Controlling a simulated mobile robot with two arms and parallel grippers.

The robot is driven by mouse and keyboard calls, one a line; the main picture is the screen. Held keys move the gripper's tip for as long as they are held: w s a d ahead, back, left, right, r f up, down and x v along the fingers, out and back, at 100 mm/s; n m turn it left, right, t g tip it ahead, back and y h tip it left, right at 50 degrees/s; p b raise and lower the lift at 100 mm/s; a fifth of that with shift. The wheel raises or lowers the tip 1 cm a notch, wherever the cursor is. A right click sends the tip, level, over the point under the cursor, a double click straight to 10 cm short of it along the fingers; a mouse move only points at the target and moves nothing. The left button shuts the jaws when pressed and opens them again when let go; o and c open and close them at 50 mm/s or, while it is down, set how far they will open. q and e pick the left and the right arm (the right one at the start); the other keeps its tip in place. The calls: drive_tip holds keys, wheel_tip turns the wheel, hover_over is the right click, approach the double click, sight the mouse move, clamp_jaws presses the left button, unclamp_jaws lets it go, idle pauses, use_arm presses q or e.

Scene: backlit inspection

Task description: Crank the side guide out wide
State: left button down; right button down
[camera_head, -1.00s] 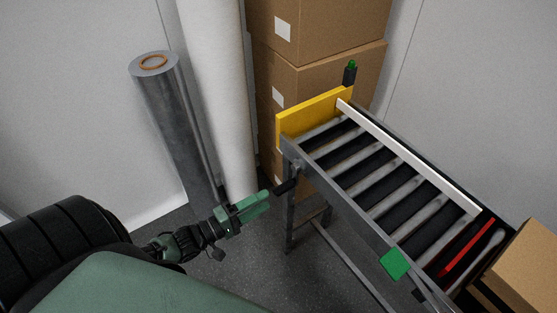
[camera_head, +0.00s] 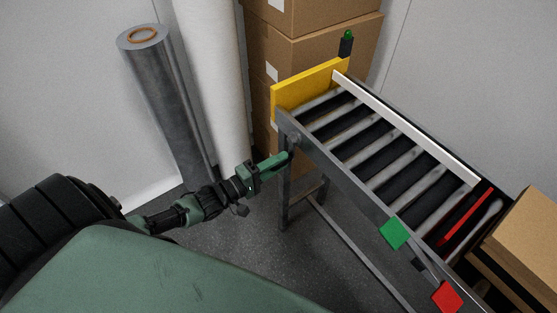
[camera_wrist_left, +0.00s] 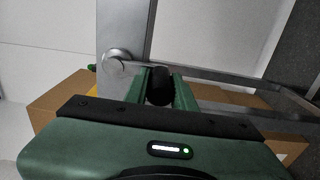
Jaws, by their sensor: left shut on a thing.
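My left gripper (camera_head: 284,156) reaches the near left corner of the roller conveyor (camera_head: 345,170). Its green fingers are shut on the black crank handle (camera_wrist_left: 160,86), which shows between them in the left wrist view. A round metal hub (camera_wrist_left: 117,59) sits just left of the handle on the conveyor frame. In the head view the fingers mostly hide the handle. The side guide, a long white rail (camera_head: 405,128), runs along the far side of the rollers. My right gripper is not in view.
A yellow end plate (camera_head: 308,88) closes the conveyor's far end. Green (camera_head: 396,233) and red (camera_head: 447,297) squares hang on its near side. Cartons (camera_head: 330,60) and upright rolls (camera_head: 160,90) stand behind. A box (camera_head: 525,235) sits at the right. Floor is clear left of the conveyor legs.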

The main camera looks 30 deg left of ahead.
use_arm(q)
drive_tip(key=shift+s+f, duration=0.1)
drive_tip(key=shift+s, duration=0.1)
drive_tip(key=d, duration=0.1)
drive_tip(key=d+p, duration=0.1)
drive_tip(key=s+d+p, duration=0.1)
drive_tip(key=shift+s+r, duration=0.1)
drive_tip(key=shift+r, duration=0.3)
drive_tip(key=d+r+p, duration=0.1)
drive_tip(key=s+d+r+p, duration=0.1)
drive_tip(key=p, duration=0.1)
drive_tip(key=shift+r, duration=0.2)
